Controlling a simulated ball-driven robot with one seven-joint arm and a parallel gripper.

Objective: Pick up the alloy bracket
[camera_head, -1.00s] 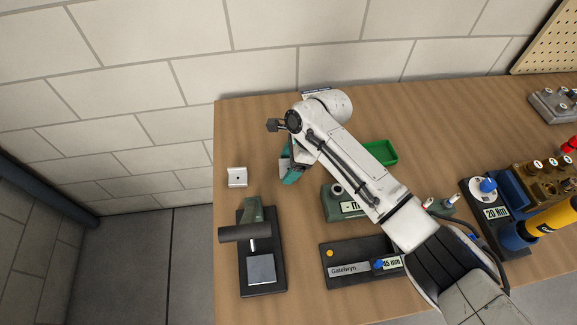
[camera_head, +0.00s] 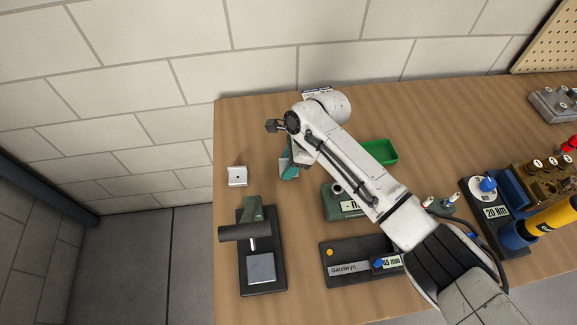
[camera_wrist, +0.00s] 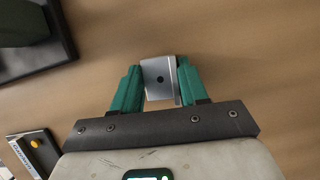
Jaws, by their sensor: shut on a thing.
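My gripper (camera_wrist: 158,84) is shut on an alloy bracket (camera_wrist: 160,72), a silver piece with a dark round hole. In the wrist view the bracket sits between the two teal fingers, against both. In the head view my gripper (camera_head: 289,170) is over the left part of the table, with a sliver of the silver bracket (camera_head: 284,165) showing at its left side. The arm hides part of the fingers there.
A dark press-like stand (camera_head: 263,268) is at the table's front left. A Gatelwyn unit (camera_head: 345,270) and a green labelled block (camera_head: 332,207) lie near my arm. A green tray (camera_head: 388,152) is behind it. Tools crowd the right; the back left is clear.

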